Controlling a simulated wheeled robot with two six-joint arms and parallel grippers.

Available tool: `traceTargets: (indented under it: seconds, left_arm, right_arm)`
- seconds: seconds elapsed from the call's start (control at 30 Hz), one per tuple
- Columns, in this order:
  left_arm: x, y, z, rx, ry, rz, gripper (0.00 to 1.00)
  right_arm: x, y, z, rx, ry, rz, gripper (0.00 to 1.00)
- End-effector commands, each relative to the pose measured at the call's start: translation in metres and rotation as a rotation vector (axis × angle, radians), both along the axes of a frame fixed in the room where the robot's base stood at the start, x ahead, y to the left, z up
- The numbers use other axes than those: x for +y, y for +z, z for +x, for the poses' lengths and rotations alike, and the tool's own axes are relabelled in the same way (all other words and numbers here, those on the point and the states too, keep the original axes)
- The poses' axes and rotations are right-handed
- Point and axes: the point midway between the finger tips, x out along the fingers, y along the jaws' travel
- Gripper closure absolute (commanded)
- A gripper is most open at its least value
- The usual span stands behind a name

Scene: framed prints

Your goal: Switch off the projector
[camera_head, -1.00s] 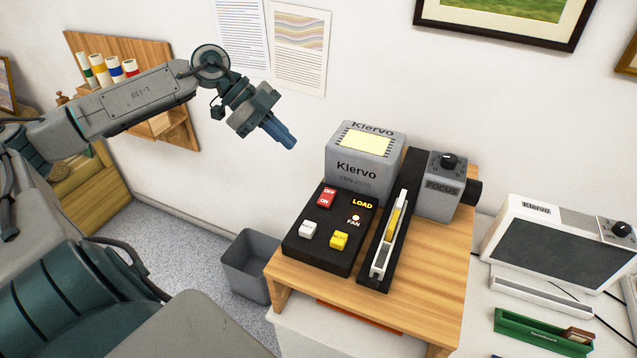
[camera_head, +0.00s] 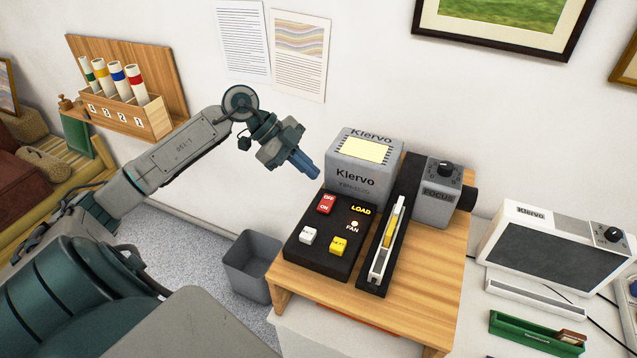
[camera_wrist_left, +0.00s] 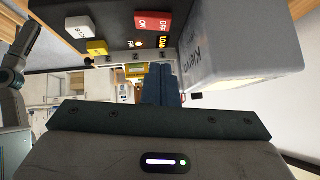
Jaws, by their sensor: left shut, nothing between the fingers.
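The projector is a grey Klervo box (camera_head: 364,165) with a black control panel (camera_head: 318,262) in front of it, on a wooden stand. The panel carries a red OFF/ON rocker switch (camera_head: 326,203), a white button (camera_head: 307,236), a yellow button (camera_head: 339,246), a lit LOAD label and a FAN lamp (camera_head: 354,226). My left gripper (camera_head: 314,173) is shut and empty, above and behind the red switch, close to the left side of the box, apart from the switch. In the left wrist view the red switch (camera_wrist_left: 152,23) is ahead of the blue fingers (camera_wrist_left: 161,85). My right gripper is not in view.
A slide tray (camera_head: 388,245) and a FOCUS unit (camera_head: 439,193) are right of the panel. A Klervo viewer (camera_head: 551,245) and green tray (camera_head: 537,333) are farther right. A grey bin (camera_head: 250,267) stands on the floor left of the stand.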

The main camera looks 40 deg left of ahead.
Motion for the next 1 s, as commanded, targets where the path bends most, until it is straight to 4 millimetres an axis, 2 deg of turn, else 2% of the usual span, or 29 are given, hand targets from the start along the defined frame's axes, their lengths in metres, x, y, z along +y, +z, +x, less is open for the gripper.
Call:
traceTargets:
  seconds: [0.27,0.4,0.53,1.0]
  left_arm:
    - [-0.023,-0.020,0.009,0.001,0.000,-0.005,1.00]
    - [-0.020,-0.042,0.012,0.004,0.003,-0.002,1.00]
    - [-0.019,-0.055,0.014,0.002,0.002,-0.002,1.00]
    - [-0.019,-0.064,0.015,0.001,0.001,0.000,1.00]
  right_arm:
    - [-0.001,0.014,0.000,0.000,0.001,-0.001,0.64]
    - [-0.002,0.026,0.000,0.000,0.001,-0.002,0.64]
    - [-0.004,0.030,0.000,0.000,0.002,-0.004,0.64]
    - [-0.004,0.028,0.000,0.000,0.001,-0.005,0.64]
